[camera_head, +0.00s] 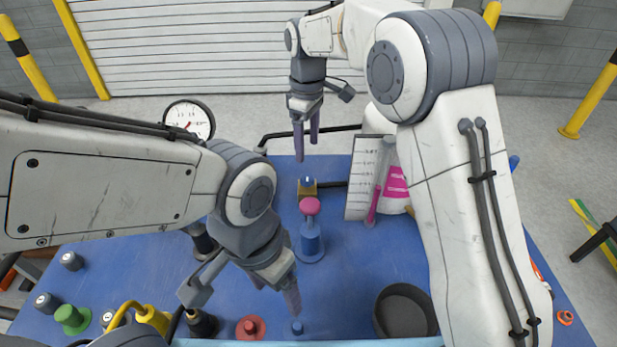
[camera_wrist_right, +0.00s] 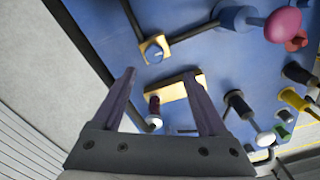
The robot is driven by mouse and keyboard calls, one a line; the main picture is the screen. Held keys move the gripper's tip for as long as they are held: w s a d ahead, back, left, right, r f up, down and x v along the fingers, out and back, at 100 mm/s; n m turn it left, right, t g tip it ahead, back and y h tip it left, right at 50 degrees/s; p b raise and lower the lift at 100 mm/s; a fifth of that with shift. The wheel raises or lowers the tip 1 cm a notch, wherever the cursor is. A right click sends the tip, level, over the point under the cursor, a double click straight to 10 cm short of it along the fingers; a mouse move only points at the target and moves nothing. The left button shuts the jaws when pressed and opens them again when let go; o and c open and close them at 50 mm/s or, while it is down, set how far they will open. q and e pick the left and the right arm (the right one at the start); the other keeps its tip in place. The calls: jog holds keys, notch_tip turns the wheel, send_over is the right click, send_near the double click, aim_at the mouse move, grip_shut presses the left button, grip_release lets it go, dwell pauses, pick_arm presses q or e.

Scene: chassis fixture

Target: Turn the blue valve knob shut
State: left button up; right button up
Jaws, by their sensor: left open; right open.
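The blue valve knob (camera_head: 307,182) sits on a small brass block at the back middle of the blue table. It also shows in the right wrist view (camera_wrist_right: 154,52), with a pale mark on top, in line with a dark pipe. My right gripper (camera_head: 306,149) points down, open and empty, above and behind the knob. In the right wrist view its fingers (camera_wrist_right: 164,75) are apart, and the knob appears beyond the tips, not between them. My left gripper (camera_head: 276,292) is open and empty over the front middle of the table, well away from the knob.
A pink-topped lever (camera_head: 310,207) on a blue base stands in front of the knob. A white sheet (camera_head: 363,185) stands to its right, and a round gauge (camera_head: 190,118) is at the back left. A dark bowl (camera_head: 404,312) and a red button (camera_head: 250,328) are at the front.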

aim_at(308, 177)
jog(key=f, duration=0.7)
jog(key=w+f, duration=0.1)
jog(key=f, duration=0.3)
jog(key=shift+d+p, duration=0.15)
jog(key=shift+p, duration=0.25)
jog(key=shift+c, duration=0.3)
grip_shut()
